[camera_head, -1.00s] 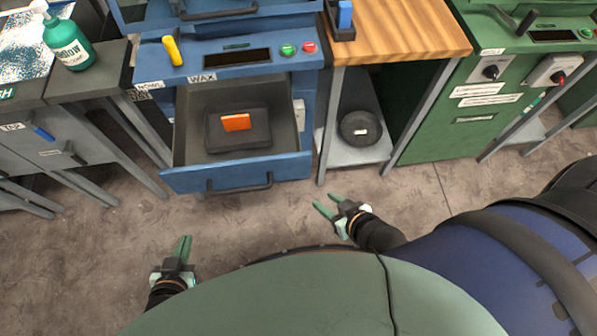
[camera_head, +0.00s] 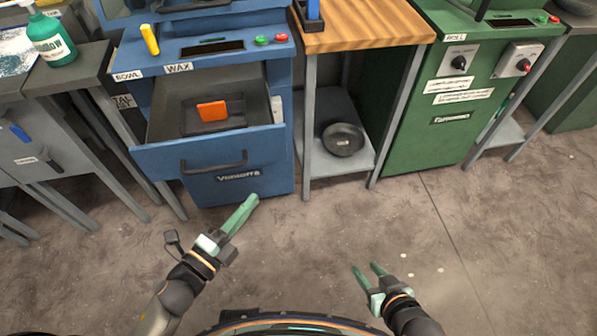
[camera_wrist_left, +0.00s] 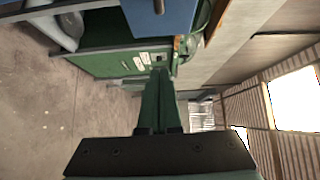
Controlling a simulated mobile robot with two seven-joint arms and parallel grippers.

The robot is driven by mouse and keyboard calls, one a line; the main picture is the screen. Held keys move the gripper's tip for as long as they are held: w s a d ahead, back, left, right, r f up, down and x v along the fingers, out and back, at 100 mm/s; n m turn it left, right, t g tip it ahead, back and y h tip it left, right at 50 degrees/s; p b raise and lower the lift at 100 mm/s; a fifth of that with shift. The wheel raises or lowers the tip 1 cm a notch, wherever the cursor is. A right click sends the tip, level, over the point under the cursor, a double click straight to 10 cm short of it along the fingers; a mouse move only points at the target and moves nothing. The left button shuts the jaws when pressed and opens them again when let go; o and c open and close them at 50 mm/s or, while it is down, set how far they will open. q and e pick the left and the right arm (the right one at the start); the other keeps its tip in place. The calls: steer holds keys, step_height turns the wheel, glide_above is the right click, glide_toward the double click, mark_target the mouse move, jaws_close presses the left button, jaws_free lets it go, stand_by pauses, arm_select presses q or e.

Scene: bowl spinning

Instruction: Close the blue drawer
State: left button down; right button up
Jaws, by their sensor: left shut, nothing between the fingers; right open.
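The blue drawer (camera_head: 212,152) is pulled out from the blue machine (camera_head: 215,68) labelled WAX. An orange block (camera_head: 212,111) on a dark piece lies inside it. The drawer front carries a dark handle (camera_head: 215,166). My left gripper (camera_head: 252,203) is shut and empty, in front of and below the drawer front, apart from it in the head view. In the left wrist view the shut green fingers (camera_wrist_left: 160,95) point ahead, with a blue surface (camera_wrist_left: 175,14) at the top. My right gripper (camera_head: 367,270) is open and empty over the floor, right of the drawer.
A wooden-topped table (camera_head: 365,25) stands right of the blue machine, with a dark round pan (camera_head: 342,139) on its lower shelf. A green machine (camera_head: 440,120) stands further right. A grey bench (camera_head: 60,85) with a green bottle (camera_head: 52,42) is at left. The floor in front is clear.

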arm_select(q)
glide_toward(285, 146)
steer(key=w+d, duration=0.3)
steer(key=w, duration=0.1)
steer(key=shift+w+f, duration=0.15)
steer(key=shift+w, duration=0.45)
arm_select(e)
steer(key=shift+w+r, duration=0.2)
steer(key=shift+r, duration=0.05)
arm_select(q)
steer(key=shift+a, duration=0.1)
